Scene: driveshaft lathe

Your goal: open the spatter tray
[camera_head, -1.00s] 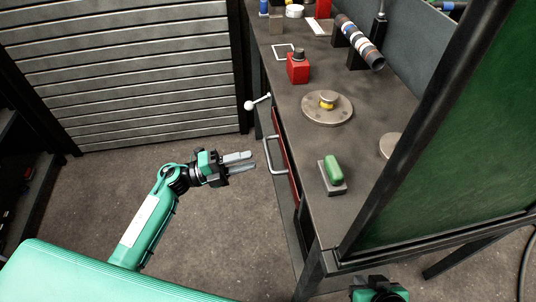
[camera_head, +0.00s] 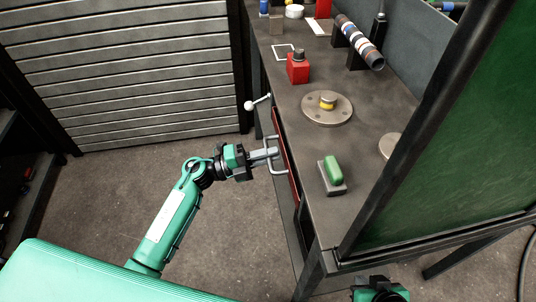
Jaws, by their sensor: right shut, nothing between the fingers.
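The spatter tray (camera_head: 289,165) shows as a narrow red front in the left side of the bench, and looks pushed in. Its pale bar handle (camera_head: 279,172) sticks out to the left. My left gripper (camera_head: 271,153) is at the middle of this handle, with its fingers pointing right and overlapping the bar. I cannot tell whether the fingers are closed on the bar. My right gripper (camera_head: 380,288) is at the bottom edge, below the bench's front corner and away from the tray; only its body shows.
The bench top (camera_head: 300,115) holds a red block (camera_head: 298,70), a round flange (camera_head: 327,110) and a green block on a grey base (camera_head: 333,172). A ball-ended lever (camera_head: 256,103) juts out beyond the handle. A green panel (camera_head: 460,150) stands at right. The floor left of the tray is clear.

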